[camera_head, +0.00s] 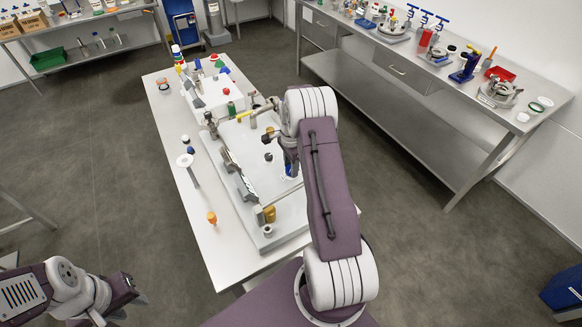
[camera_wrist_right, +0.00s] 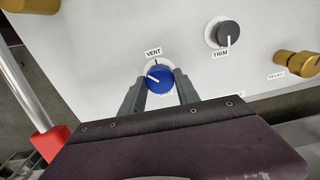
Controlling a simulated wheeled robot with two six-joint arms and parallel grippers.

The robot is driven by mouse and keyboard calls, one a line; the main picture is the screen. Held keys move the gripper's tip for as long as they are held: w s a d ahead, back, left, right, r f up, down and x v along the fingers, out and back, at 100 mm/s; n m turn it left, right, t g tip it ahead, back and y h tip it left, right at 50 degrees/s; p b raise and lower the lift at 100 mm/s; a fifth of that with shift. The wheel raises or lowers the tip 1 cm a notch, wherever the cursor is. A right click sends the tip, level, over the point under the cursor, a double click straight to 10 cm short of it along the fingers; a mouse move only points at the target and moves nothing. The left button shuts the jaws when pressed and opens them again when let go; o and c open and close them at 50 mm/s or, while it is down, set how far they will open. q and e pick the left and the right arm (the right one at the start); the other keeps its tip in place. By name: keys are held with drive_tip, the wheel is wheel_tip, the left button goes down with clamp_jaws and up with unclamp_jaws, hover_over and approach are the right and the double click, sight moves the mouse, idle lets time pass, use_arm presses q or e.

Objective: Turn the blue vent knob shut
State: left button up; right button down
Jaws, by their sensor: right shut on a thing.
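The blue vent knob (camera_wrist_right: 160,80) sits on a pale panel just below the VENT label (camera_wrist_right: 153,52) in the right wrist view. Its white pointer line points to the left and slightly up. My right gripper (camera_wrist_right: 161,74) has one dark finger on each side of the knob and is shut on it. In the head view my right arm reaches over the panel, and the right gripper (camera_head: 290,168) is mostly hidden behind the arm. My left gripper (camera_head: 128,302) is at the lower left, over the floor, away from the table; its fingers are not clear.
A grey TRIM knob (camera_wrist_right: 223,33) and a brass fitting (camera_wrist_right: 297,64) are to the right of the vent knob. The white panel (camera_head: 290,215) lies on a table with pipes and small fittings. An orange-topped item (camera_head: 212,217) stands at the table's left. Side benches are apart.

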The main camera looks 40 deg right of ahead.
drive_tip(key=n, duration=0.3)
drive_tip(key=shift+n, duration=0.4)
drive_tip(key=n, duration=0.3)
drive_tip(key=shift+n+b, duration=0.3)
drive_tip(key=n, duration=1.3)
drive_tip(key=shift+n, duration=0.3)
drive_tip(key=n, duration=0.6)
drive_tip(key=shift+b, duration=0.3)
drive_tip(key=shift+n, duration=0.4)
drive_tip(key=c, duration=0.9)
unclamp_jaws()
drive_tip(key=shift+r, duration=0.1)
